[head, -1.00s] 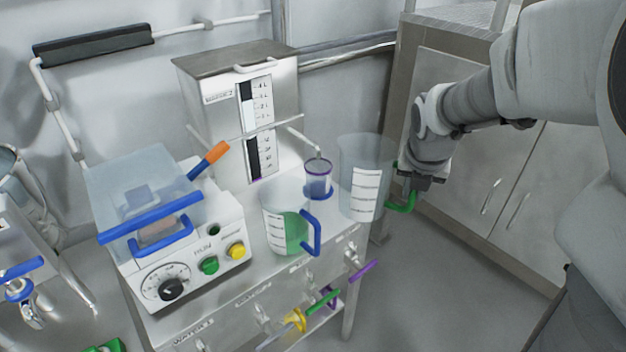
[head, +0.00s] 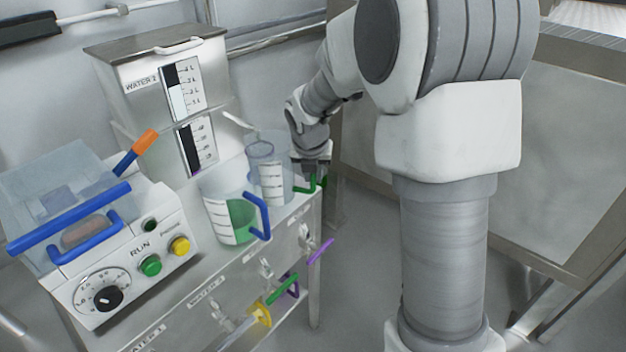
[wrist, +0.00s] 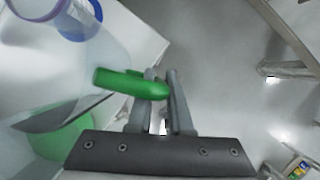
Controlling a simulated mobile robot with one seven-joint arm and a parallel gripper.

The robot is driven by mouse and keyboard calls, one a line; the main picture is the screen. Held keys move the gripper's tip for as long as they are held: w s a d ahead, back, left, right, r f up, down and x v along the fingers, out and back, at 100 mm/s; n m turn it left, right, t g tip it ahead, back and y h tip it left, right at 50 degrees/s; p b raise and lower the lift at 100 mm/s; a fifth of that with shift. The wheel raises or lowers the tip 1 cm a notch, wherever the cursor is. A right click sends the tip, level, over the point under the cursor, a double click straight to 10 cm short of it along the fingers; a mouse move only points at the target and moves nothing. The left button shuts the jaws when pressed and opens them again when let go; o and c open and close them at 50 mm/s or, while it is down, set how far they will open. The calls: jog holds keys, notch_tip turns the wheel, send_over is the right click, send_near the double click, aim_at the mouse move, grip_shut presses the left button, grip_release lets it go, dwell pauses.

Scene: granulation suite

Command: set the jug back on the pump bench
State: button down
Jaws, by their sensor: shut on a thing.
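The clear jug with a white scale (head: 272,185) is at the right end of the pump bench (head: 240,275), close beside a blue-handled jug. It looks roughly upright. I cannot tell whether its base touches the top. My gripper (head: 317,168) is shut on the jug's green handle (head: 314,185), to the right of its body. In the wrist view, the fingers (wrist: 165,92) pinch the green handle (wrist: 130,83). The clear wall of the jug fills the left side there.
The blue-handled jug (head: 228,212) holds green liquid. A purple-rimmed cup (head: 261,150) shows through or behind the held jug. The steel water tank (head: 165,90) and white RUN machine (head: 130,255) stand on the bench. Coloured valve handles (head: 280,290) project from its front.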

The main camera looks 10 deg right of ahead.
jog(key=shift+f, duration=0.3)
jog(key=c, duration=0.8)
grip_release()
jog(key=shift+c, duration=0.2)
jog(key=shift+r, duration=0.1)
jog(key=s+a+r+m+p, duration=0.1)
jog(key=s+r+m+p, duration=0.3)
jog(key=s+r+m, duration=0.95)
jog(key=s+m, duration=0.6)
jog(key=m, duration=0.1)
jog(key=s+a+r+m+t+y, duration=0.1)
jog(key=s+r+m, duration=0.2)
jog(key=s+m, duration=0.7)
jog(key=shift+m+y, duration=0.3)
jog(key=shift+m, duration=0.35)
